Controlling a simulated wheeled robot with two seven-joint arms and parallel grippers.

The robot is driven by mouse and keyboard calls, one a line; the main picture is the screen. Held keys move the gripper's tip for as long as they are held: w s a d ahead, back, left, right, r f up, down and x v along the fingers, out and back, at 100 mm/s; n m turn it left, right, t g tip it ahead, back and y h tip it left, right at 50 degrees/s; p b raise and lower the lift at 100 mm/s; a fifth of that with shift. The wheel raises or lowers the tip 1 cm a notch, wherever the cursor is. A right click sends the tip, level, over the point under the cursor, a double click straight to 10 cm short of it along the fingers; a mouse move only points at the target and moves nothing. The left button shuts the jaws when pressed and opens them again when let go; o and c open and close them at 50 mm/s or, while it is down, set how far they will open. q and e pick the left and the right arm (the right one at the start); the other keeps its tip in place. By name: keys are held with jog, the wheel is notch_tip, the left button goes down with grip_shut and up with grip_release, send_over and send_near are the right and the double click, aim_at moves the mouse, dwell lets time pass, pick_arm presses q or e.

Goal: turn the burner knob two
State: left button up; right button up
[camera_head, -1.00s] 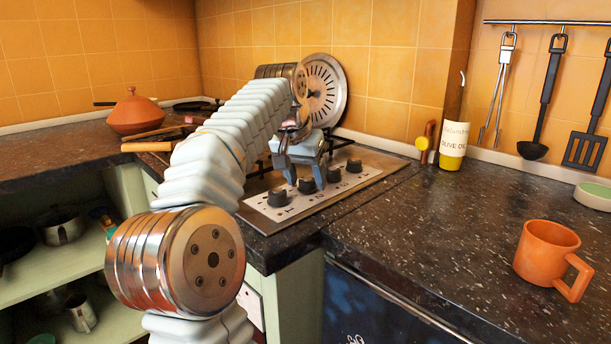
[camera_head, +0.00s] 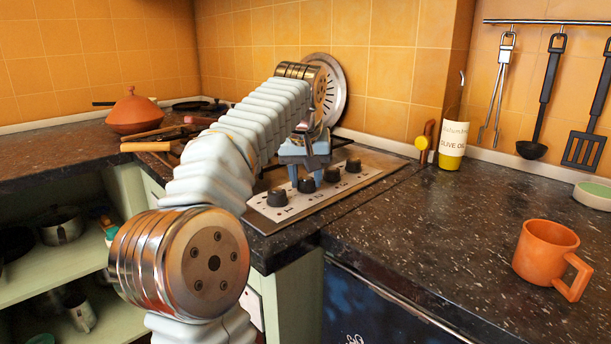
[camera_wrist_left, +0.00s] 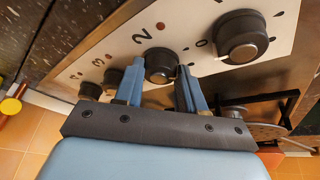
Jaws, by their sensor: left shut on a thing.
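Burner knob two (camera_wrist_left: 160,65) is a round black knob beside the printed "2" on the pale control panel (camera_wrist_left: 185,37). My left gripper (camera_wrist_left: 162,88) has a blue finger on each side of this knob and is shut on it. In the head view my left gripper (camera_head: 306,180) points down over the second knob from the left (camera_head: 306,185), partly hiding it. A larger-looking black knob (camera_wrist_left: 240,38) sits to the right in the wrist view, and two more knobs (camera_wrist_left: 113,76) (camera_wrist_left: 90,90) sit to the left. My right gripper is not in view.
An orange mug (camera_head: 546,252) stands on the dark counter at right. A round perforated metal lid (camera_head: 333,92) leans behind the stove. The counter between stove and mug is clear.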

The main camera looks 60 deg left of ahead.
pick_arm(q)
jog(key=o, duration=1)
jog(key=shift+o, duration=0.2)
jog(key=v, duration=1.3)
jog(key=shift+r, duration=0.35)
jog(key=shift+s, duration=0.15)
